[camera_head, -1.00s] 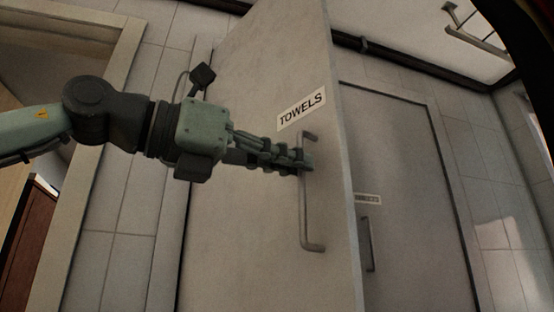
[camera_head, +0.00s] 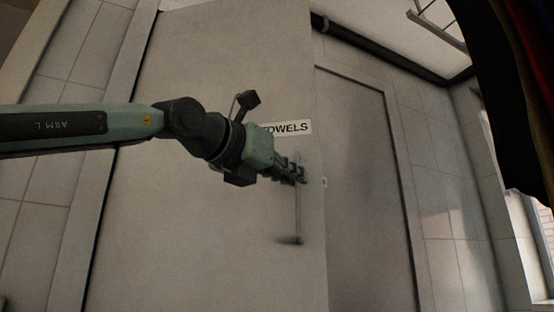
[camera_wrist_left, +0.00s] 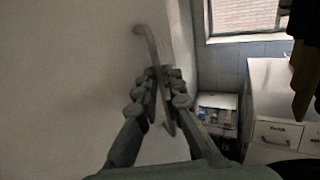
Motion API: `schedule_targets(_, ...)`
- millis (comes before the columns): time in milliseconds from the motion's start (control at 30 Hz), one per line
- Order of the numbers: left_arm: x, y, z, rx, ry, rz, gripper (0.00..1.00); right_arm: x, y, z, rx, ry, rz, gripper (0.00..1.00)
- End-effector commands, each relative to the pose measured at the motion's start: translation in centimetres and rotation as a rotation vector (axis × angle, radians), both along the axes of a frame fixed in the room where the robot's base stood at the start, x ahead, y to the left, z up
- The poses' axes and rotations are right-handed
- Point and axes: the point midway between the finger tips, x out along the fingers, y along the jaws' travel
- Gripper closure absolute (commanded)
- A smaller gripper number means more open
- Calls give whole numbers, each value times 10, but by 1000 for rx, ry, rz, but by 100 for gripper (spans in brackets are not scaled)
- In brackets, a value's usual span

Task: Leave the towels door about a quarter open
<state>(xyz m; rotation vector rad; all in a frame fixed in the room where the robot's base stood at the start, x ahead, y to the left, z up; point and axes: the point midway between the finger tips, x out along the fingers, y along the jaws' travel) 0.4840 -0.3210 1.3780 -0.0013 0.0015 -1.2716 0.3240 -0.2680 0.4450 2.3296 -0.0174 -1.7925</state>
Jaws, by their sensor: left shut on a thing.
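The towels door (camera_head: 200,80) is a large pale panel with a TOWELS label (camera_head: 290,128), partly covered by my left wrist. It stands out in front of the wall, partly open; the exact angle is hard to tell. Its vertical bar handle (camera_head: 298,215) is near the right edge. My left gripper (camera_head: 300,177) is shut on the upper part of this handle. In the left wrist view, the fingers (camera_wrist_left: 162,88) close around the handle bar (camera_wrist_left: 152,45), with the door face (camera_wrist_left: 60,80) on the left. My right gripper is not in view.
A second grey door (camera_head: 365,170) is in the tiled wall beyond the free edge. The left wrist view shows a window (camera_wrist_left: 245,15), a white drawer cabinet (camera_wrist_left: 278,105) and a low shelf unit with small items (camera_wrist_left: 217,115). A dark shape hangs at the upper right.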

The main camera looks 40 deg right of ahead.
Motion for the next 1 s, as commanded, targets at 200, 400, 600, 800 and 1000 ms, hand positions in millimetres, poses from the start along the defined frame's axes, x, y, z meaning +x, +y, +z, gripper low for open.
schedule_targets(200, 7, -35, 0, -1, 2, -30, 100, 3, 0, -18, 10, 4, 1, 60)
schedule_targets(400, 15, -43, 1, -4, 0, -31, 100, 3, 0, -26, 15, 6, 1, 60)
schedule_targets(600, 15, -43, 1, -6, -2, -31, 100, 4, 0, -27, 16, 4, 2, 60)
schedule_targets(800, 15, -43, 2, -7, -2, -31, 89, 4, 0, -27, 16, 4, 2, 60)
schedule_targets(1000, 16, -43, 1, -5, -2, -29, 71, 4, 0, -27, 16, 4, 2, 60)
